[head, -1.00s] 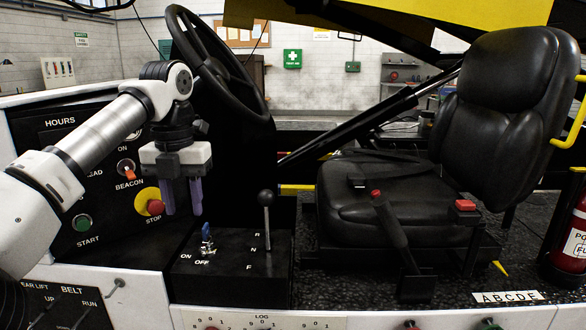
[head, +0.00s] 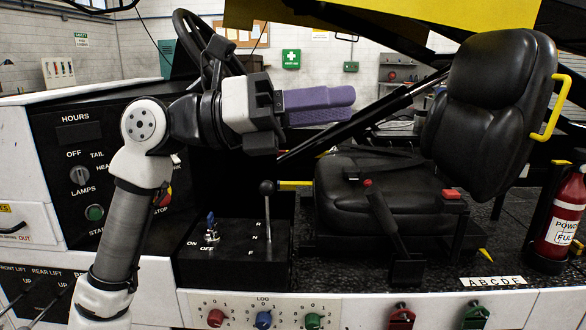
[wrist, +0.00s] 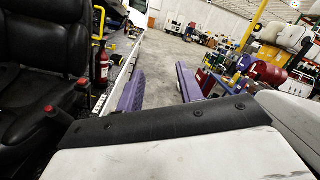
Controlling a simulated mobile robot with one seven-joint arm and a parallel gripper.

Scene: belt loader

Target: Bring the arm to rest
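My gripper (head: 322,105) is raised in front of the steering wheel and points level to the right, toward the seat. Its purple fingers overlap in the head view. In the wrist view my gripper (wrist: 160,90) shows both fingers apart, with nothing between them. My white and dark arm rises from the lower left, bends at the white joint and partly hides the dashboard (head: 70,160). The gripper appears clear of the surfaces around it; its exact distance from the wheel cannot be told.
The steering wheel (head: 190,40) is behind my gripper. The black-knobbed lever (head: 267,215) and blue key switch (head: 211,228) are below it. The black seat (head: 490,110) and fire extinguisher (head: 562,215) are at right. Open floor (wrist: 165,65) shows beyond the fingers in the wrist view.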

